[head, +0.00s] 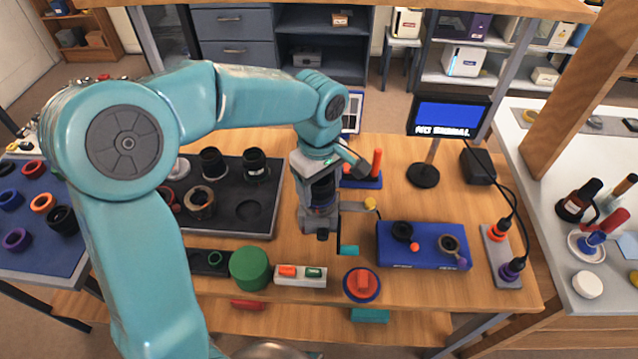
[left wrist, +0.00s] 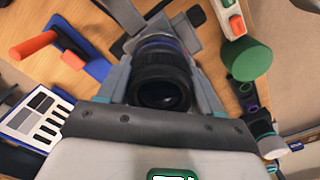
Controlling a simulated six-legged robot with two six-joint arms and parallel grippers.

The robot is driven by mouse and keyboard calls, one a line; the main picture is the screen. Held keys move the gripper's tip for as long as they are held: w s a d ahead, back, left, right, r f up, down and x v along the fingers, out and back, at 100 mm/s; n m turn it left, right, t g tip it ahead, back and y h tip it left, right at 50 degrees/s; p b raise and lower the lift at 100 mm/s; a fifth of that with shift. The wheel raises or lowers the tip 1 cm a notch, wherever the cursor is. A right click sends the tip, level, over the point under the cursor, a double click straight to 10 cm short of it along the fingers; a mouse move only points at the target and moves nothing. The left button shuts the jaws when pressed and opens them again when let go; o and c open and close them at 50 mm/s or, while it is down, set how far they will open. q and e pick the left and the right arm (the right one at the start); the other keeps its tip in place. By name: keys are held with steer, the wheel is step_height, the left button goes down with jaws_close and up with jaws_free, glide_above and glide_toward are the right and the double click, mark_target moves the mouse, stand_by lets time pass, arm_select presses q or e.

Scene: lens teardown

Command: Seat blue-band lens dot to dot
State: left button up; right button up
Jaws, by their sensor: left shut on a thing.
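My left gripper (head: 320,212) is shut on the blue-band lens (head: 321,190), a black barrel with a blue ring. In the left wrist view the lens (left wrist: 160,85) sits between the fingers (left wrist: 160,75), its dark glass end towards the camera and its blue band at the far end. The gripper hangs above the wooden table, left of a blue block (head: 420,259). I cannot make out alignment dots. My right gripper is not in view.
A dark tray (head: 268,169) with several lens parts lies left of the gripper. In front are a green cylinder (head: 249,268), a button box (head: 300,281) and a red knob (head: 362,283). A "NO SIGNAL" monitor (head: 446,116) stands behind the blue block.

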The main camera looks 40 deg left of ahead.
arm_select(q)
steer(key=shift+f+b, duration=0.4)
steer(key=shift+f, duration=0.1)
stand_by(0.4)
